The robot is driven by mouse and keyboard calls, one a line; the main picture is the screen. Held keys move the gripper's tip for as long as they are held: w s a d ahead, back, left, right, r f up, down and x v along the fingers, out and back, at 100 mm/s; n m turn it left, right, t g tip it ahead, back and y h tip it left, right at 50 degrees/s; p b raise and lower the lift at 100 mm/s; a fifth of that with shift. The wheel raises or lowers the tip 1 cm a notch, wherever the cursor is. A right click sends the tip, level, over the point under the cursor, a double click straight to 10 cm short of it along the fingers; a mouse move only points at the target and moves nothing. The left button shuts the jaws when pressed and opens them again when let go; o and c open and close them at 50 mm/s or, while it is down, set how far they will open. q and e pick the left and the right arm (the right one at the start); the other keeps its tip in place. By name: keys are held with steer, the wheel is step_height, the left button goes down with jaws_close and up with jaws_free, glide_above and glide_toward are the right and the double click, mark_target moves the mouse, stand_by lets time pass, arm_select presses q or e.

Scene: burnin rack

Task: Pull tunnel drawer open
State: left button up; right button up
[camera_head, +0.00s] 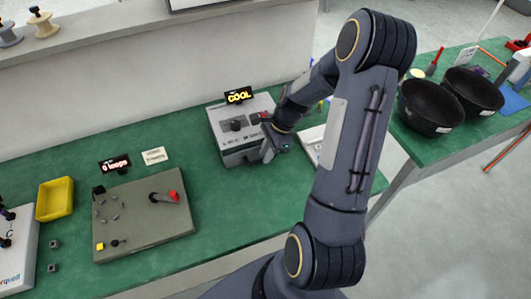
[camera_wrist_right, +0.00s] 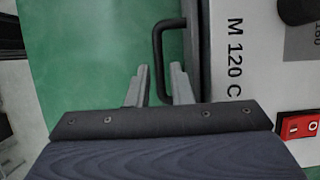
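The tunnel unit (camera_head: 233,122), a light grey box with a "COOL" sign on top, stands on the green bench. Its drawer front (camera_head: 240,156) faces the near side and looks shut. In the right wrist view, a black drawer handle (camera_wrist_right: 158,55) sticks out from the unit's front. My right gripper (camera_head: 268,152) is at the unit's front right. In the right wrist view, its two fingers (camera_wrist_right: 160,88) are apart, one on each side of the handle bar. A gap shows around the bar. My left gripper is not in view.
A red switch (camera_wrist_right: 298,126) sits on the unit near my right gripper. A grey-green board (camera_head: 145,225) with a red-tipped lever and a yellow tray (camera_head: 54,199) lie left. Black bowls (camera_head: 430,107) stand on the right table. The bench in front of the unit is clear.

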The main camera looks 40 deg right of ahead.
steer(key=shift+a+f, duration=0.2)
steer(key=shift+f, duration=0.3)
steer(key=shift+c, duration=0.4)
jaws_close()
